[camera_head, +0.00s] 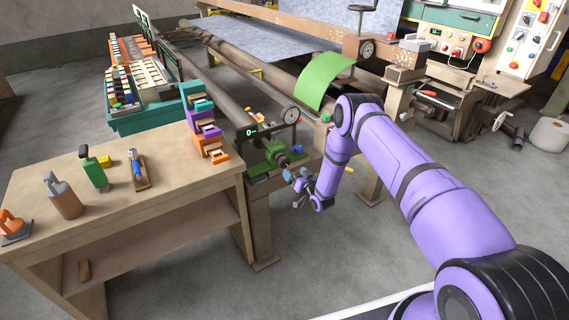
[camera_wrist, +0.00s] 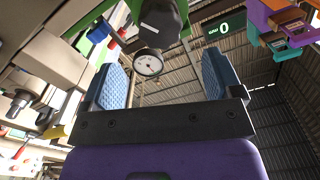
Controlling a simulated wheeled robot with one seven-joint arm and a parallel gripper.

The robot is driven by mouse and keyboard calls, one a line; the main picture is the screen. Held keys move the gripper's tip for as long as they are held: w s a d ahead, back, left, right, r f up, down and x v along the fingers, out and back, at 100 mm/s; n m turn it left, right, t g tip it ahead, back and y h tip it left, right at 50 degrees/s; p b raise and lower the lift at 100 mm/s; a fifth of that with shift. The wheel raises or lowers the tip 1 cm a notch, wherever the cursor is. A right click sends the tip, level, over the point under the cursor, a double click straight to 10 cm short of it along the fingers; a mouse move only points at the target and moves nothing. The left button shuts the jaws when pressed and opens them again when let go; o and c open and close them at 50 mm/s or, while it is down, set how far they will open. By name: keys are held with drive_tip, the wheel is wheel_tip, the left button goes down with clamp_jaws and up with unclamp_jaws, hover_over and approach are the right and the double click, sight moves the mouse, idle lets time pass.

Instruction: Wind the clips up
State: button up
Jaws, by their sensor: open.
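My gripper (camera_head: 296,175) is open beside a green winding unit (camera_head: 276,152) at the near end of the long frame. In the wrist view its two blue pads (camera_wrist: 162,85) stand wide apart with nothing between them. A dark faceted knob (camera_wrist: 162,15) on a green part is just beyond the pads, apart from them as far as I can tell. A small display (camera_head: 251,131) reads 0; it also shows in the wrist view (camera_wrist: 221,28). A round dial gauge (camera_head: 291,115) is above the unit. I cannot make out the clips clearly.
A wooden bench (camera_head: 120,205) at the left holds a green bottle-like tool (camera_head: 94,172), other tools and colored stacked trays (camera_head: 205,130). A green sheet (camera_head: 323,80) hangs over the roller. A control panel (camera_head: 455,40) is at the back right.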

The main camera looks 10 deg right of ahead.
sight(286, 163)
drive_tip(key=x, duration=0.8)
drive_tip(key=shift+w+a, duration=0.1)
drive_tip(key=shift+w, duration=0.25)
drive_tip(key=c, duration=0.9)
